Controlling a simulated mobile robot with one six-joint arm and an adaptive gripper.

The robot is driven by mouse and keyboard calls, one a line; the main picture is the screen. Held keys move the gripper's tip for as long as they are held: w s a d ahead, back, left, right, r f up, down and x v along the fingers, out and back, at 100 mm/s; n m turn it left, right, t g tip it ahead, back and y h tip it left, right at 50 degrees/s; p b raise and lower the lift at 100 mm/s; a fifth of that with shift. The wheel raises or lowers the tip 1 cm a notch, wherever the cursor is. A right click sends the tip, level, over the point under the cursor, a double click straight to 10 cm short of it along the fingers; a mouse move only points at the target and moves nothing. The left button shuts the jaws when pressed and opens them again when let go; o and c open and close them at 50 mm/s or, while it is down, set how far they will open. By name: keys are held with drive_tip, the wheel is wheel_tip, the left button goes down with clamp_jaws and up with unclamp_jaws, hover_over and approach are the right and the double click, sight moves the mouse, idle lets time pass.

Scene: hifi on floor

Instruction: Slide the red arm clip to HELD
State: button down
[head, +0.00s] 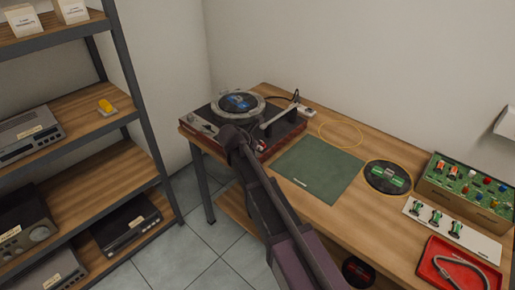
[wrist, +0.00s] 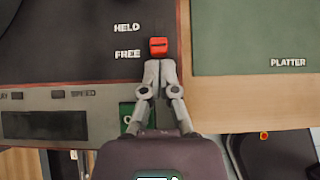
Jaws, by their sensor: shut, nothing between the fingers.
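The red arm clip (wrist: 158,47) sits on the dark top of the turntable in the wrist view. It is beside the FREE label (wrist: 128,54), slightly toward the HELD label (wrist: 127,28), which lies farther up. My gripper (wrist: 160,64) is shut and empty, its fingertips right at the clip's lower edge; I cannot tell if they touch it.
A green mat (head: 318,170) marked PLATTER in the wrist view lies right of the turntable. The tonearm (head: 280,117) spans the deck's right side. Shelves (head: 80,130) stand left.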

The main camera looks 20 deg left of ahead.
sight(264, 144)
drive_tip(key=shift+w+d, duration=0.3)
drive_tip(key=shift+w, duration=0.4)
drive_tip(key=shift+w+d, duration=0.25)
drive_tip(key=shift+w, duration=0.45)
drive_tip(key=shift+s+r, duration=0.1)
drive_tip(key=shift+p+v, duration=0.95)
drive_tip(key=shift+v, duration=0.15)
drive_tip(key=shift+p+v, duration=2.6)
drive_tip(key=shift+v, duration=1.2)
drive_tip(key=shift+s, duration=0.1)
